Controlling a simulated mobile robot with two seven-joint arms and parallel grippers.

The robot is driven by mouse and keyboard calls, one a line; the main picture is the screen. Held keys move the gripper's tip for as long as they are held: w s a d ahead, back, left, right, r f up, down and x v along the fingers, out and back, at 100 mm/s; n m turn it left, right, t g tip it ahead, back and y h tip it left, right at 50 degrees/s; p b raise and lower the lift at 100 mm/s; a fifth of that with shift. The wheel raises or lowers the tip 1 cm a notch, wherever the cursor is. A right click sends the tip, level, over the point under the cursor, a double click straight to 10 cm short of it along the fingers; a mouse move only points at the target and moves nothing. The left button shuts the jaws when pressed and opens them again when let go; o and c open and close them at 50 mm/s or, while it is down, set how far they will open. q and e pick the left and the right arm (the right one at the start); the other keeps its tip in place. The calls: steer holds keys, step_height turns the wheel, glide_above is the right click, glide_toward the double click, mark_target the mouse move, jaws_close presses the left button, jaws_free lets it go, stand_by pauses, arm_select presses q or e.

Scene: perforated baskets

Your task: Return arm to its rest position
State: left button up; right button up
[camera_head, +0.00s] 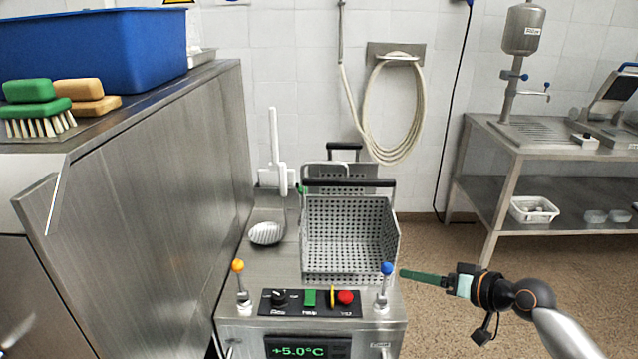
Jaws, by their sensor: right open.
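My right arm comes in from the lower right. Its gripper (432,278) points left, at the right edge of the steel machine, just right of the blue-knobbed lever (387,284). A long green piece sticks out from its black body, and the two fingers do not show apart. The gripper is open and I see nothing held in it. The perforated basket (350,279) stands upright on the machine, apart from the gripper, with its black handle up. My left gripper is not clearly in view.
A second perforated basket (371,187) stands behind the first. An orange-knobbed lever (239,281) and a panel with buttons (309,303) are at the machine's front. A steel counter (160,150) is at left, a steel table (560,142) at back right. Floor between is clear.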

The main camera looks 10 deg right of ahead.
steer(key=s+a+f+n+g+h, duration=0.1)
steer(key=s+a+f, duration=0.35)
steer(key=f, duration=0.25)
steer(key=s+a+f+h+p, duration=0.1)
steer(key=s+a+f, duration=0.2)
steer(key=s+f, duration=0.35)
steer(key=s+a+f+n+g+h, duration=0.1)
steer(key=s+a+f, duration=0.2)
steer(key=s+f, duration=0.35)
steer(key=s+a+f+n, duration=0.1)
steer(key=s+a+f, duration=0.2)
steer(key=s+a, duration=0.2)
steer(key=shift+s+a+f+h, duration=0.35)
steer(key=shift+s+h, duration=0.05)
steer(key=shift+s, duration=0.45)
